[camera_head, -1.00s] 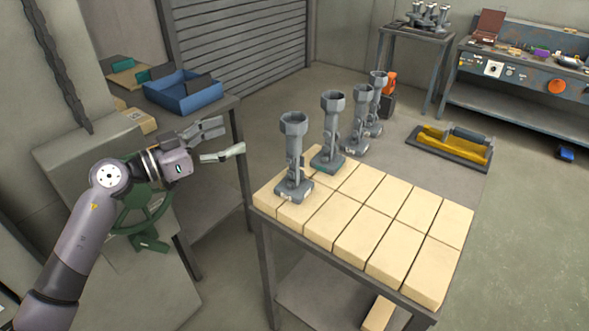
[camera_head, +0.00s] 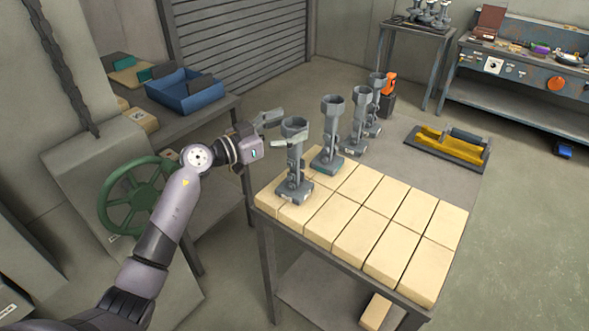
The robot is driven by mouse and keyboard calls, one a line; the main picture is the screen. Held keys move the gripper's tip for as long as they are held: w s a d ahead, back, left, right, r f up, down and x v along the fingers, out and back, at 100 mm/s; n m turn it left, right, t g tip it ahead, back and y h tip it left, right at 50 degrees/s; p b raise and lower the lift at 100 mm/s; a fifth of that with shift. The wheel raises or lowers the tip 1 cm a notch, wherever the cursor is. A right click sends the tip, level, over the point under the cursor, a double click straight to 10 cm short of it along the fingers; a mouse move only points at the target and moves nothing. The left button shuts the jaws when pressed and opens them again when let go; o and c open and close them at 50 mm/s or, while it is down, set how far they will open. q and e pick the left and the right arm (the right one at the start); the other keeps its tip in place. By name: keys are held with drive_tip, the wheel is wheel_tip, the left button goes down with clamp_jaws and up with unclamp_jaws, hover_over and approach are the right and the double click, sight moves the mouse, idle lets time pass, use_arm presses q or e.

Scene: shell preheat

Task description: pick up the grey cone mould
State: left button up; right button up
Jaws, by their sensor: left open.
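Several similar grey upright pieces with cup-like tops stand in a row on the pale-block table; I cannot tell for certain which is called the cone mould. The nearest grey piece (camera_head: 295,165) stands upright on the table's front left corner. A second grey piece (camera_head: 329,140) stands behind it, with a third (camera_head: 356,132) and another (camera_head: 375,105) farther back. My left gripper (camera_head: 281,123) is open beside the cup top of the nearest piece. One finger shows left of the cup; the other overlaps the cup, and contact is unclear. My right gripper is not in view.
A green handwheel (camera_head: 113,218) is at left by my arm. A blue tray (camera_head: 186,94) sits on a side bench.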

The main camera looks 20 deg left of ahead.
use_arm(q)
drive_tip(key=x, duration=0.2)
drive_tip(key=shift+w+d, duration=0.2)
drive_tip(key=shift+d, duration=0.05)
drive_tip(key=shift+s+a, duration=0.1)
drive_tip(key=shift+c, duration=0.5)
clamp_jaws()
